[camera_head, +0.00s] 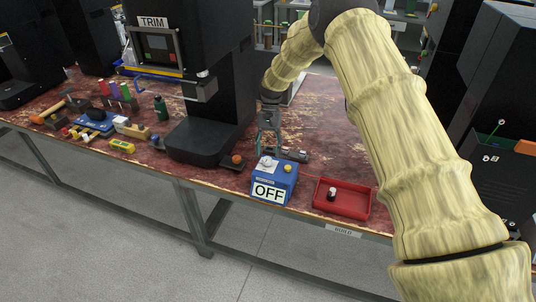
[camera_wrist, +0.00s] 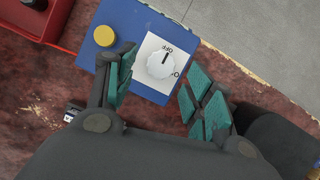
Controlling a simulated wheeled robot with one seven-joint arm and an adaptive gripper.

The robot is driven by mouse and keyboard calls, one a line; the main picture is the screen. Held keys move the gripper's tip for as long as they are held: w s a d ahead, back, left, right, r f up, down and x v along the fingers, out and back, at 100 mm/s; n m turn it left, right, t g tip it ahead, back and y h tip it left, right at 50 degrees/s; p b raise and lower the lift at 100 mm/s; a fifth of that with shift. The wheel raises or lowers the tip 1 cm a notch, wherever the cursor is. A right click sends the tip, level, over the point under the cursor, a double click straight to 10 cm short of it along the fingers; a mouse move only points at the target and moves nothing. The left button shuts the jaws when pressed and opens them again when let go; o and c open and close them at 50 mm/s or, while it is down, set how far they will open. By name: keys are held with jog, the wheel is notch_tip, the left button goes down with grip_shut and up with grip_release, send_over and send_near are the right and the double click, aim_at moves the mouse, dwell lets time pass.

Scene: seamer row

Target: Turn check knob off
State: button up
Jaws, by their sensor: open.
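The check knob is a round white knob (camera_head: 266,162) on a white plate on top of a blue box (camera_head: 284,181) with an OFF sign on its front. In the wrist view the knob (camera_wrist: 161,65) shows between my fingers, with OFF printed beside it and a second label partly hidden. A short mark on the knob seems to face OFF, but it is too small to be sure. My gripper (camera_head: 268,143) is open above the box; the wrist view shows its green-padded fingers (camera_wrist: 158,82) either side of the knob. I cannot tell whether they touch it.
A yellow button (camera_wrist: 104,36) sits beside the knob. A red tray (camera_head: 352,209) holding a small black-and-white part stands right of the box. The black TRIM machine (camera_head: 190,140) stands close on the left. The table's front edge runs just before the box.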

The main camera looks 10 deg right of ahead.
jog(key=v, duration=0.9)
jog(key=shift+r, duration=0.4)
jog(key=shift+w+d+f, duration=0.1)
